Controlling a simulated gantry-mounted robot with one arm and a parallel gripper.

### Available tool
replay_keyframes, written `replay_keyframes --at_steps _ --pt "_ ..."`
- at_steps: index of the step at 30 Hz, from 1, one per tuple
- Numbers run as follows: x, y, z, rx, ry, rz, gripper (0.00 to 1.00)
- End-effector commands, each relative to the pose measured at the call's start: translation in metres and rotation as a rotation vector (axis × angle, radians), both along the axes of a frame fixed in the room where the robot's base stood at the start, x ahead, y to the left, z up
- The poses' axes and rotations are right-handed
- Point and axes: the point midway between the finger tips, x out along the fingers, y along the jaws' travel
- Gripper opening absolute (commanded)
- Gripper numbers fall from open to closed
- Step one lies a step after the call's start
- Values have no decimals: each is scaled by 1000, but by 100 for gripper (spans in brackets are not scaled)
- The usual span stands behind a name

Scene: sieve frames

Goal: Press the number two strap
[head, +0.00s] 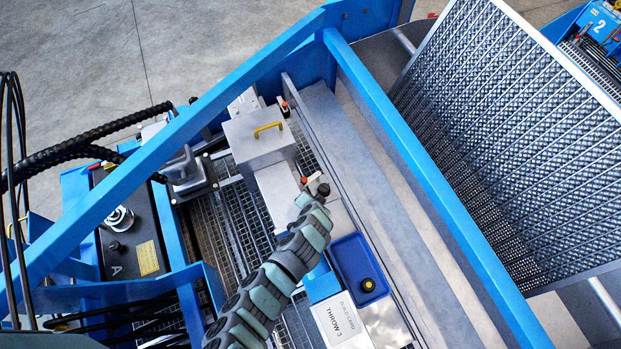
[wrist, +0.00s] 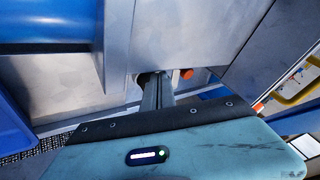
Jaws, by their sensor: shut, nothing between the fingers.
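I cannot clearly pick out the number two strap in either view. A white "2" (head: 599,24) shows on blue equipment at the far upper right of the head view. My gripper (head: 320,189) is at the end of my grey-green arm, over the metal box structure in the middle. In the wrist view my gripper (wrist: 157,82) is shut and empty, its narrow fingers in front of a dark round opening in a metal panel. A small orange part (wrist: 187,73) is just right of the fingertips. Whether the fingers touch the panel is unclear.
A metal box with a yellow handle (head: 268,128) stands beyond my gripper. A blue tray (head: 350,252) and a "THROW 3" card (head: 342,322) lie on the right. Blue beams (head: 430,180) cross above. A large mesh screen (head: 510,130) tilts at right.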

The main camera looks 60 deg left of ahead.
Motion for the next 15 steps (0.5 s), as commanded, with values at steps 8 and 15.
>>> replay_keyframes --at_steps 8,15 --pt "-12 -17 29 2 -3 -4 0" --pt "-25 -31 52 0 0 -2 0"
